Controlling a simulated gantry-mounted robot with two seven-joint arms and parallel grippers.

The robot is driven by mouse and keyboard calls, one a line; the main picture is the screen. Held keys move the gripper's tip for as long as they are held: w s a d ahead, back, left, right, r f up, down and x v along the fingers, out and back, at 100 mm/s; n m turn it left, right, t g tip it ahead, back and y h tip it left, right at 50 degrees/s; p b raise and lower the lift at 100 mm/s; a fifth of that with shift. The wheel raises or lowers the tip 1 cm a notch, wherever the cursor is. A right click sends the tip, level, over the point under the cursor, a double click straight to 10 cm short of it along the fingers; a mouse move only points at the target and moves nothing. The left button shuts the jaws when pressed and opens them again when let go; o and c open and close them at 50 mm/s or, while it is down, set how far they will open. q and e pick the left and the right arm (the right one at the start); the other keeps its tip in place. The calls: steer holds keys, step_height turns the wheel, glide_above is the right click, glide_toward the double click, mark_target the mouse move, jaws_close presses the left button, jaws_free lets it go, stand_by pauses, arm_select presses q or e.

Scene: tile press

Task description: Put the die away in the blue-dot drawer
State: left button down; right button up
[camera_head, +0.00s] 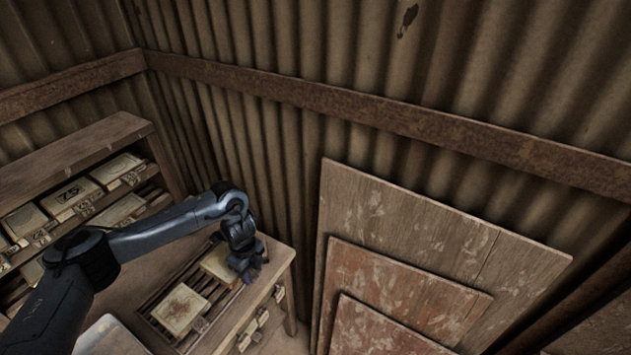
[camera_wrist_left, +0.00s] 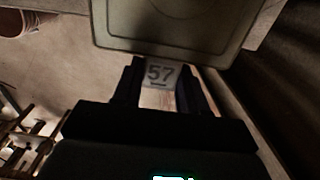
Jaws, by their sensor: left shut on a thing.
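My left gripper (camera_head: 247,270) is at the right end of the wooden bench, beside a pale square plate on a slatted rack. In the left wrist view the gripper (camera_wrist_left: 160,78) is shut on a small pale tab marked 57 (camera_wrist_left: 160,74). The tab meets the edge of a broad plate with a raised rim (camera_wrist_left: 175,28), which looks like the die. The pale plate beside the gripper in the head view (camera_head: 218,262) may be this same die; I cannot tell for sure. No blue-dot drawer can be made out. My right gripper is out of view.
A second pale plate (camera_head: 180,308) lies on the slatted rack. A wooden shelf unit (camera_head: 85,150) with several numbered plates stands at the left. Small pale tabs (camera_head: 262,318) show at the bench's front. Wooden boards (camera_head: 420,225) lean against the corrugated wall at the right.

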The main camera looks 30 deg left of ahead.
arm_select(q)
steer(key=shift+w+d+r, duration=0.15)
steer(key=shift+w+r, duration=0.15)
steer(key=shift+r, duration=0.1)
steer(key=w+d+r+m, duration=0.1)
steer(key=w+d+r, duration=0.25)
steer(key=d, duration=0.35)
steer(key=w+d+r, duration=0.3)
steer(key=w+d, duration=0.1)
steer(key=d, duration=0.2)
steer(key=s+d+n, duration=0.2)
steer(key=d+n, duration=0.7)
steer(key=n, duration=0.9)
steer(key=s+r+p, duration=0.4)
steer(key=r+p, duration=0.5)
steer(key=p, duration=0.2)
steer(key=s+r+p, duration=0.4)
steer(key=r+p, duration=0.5)
steer(key=p, duration=0.2)
steer(key=shift+s+r+n, duration=0.15)
steer(key=shift+r+n, duration=0.15)
steer(key=shift+a, duration=0.15)
